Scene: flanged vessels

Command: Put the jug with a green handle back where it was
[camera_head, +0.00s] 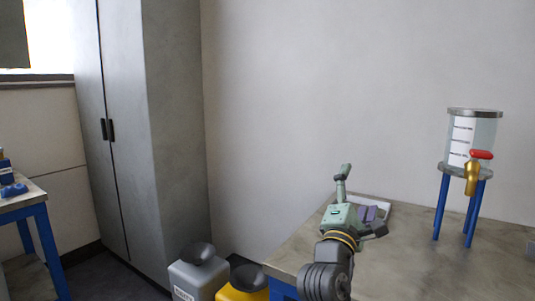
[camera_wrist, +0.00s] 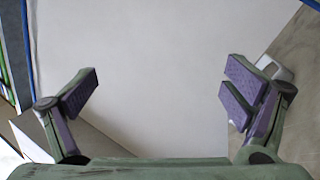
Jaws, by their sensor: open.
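I cannot make out a jug with a green handle in either view. A white object (camera_head: 383,207) lies on the worktop behind my gripper, partly hidden by it. A pale piece with an opening (camera_wrist: 272,68) shows behind the right finger in the wrist view; I cannot tell what it is.
A clear tank (camera_head: 485,137) with a red-handled brass tap stands on a blue-legged stand on the worktop's right. Grey (camera_head: 198,277) and yellow (camera_head: 243,288) containers stand left of the worktop. A grey cabinet (camera_head: 165,130) and another table (camera_head: 25,200) are farther left.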

